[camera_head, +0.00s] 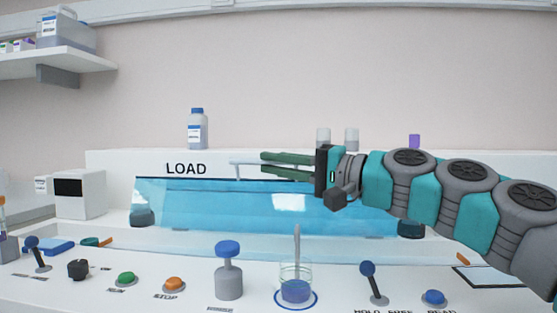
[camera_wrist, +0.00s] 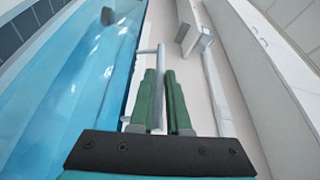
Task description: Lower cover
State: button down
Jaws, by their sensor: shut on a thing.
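The cover (camera_head: 220,203) is a wide, translucent blue panel below the LOAD label in the head view. It also fills the left side of the wrist view (camera_wrist: 70,80). My gripper (camera_head: 264,164) reaches in from the right with two green fingers. In the wrist view, the handle bar (camera_wrist: 158,62) lies between the fingertips (camera_wrist: 162,78), and my gripper is shut on it. The part of the bar behind the fingers is hidden in the head view.
The panel in front holds a blue-topped plunger (camera_head: 228,270), a glass beaker (camera_head: 296,285) with blue liquid, a lever (camera_head: 371,282) and green and orange buttons. A blue-capped bottle (camera_head: 197,130) and small vials (camera_head: 351,138) stand behind the cover.

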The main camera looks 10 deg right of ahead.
jog(key=shift+s+a+f+b, duration=0.25)
jog(key=shift+s+f+b, duration=0.1)
jog(key=shift+s+f, duration=0.65)
jog(key=shift+s+a+f+b, duration=0.3)
jog(key=shift+s+f, duration=0.45)
jog(key=shift+f, duration=0.35)
jog(key=c, duration=1.3)
grip_release()
jog(key=shift+w+d, duration=0.1)
jog(key=o, duration=0.4)
jog(key=shift+r, duration=0.1)
jog(key=shift+v, duration=3.95)
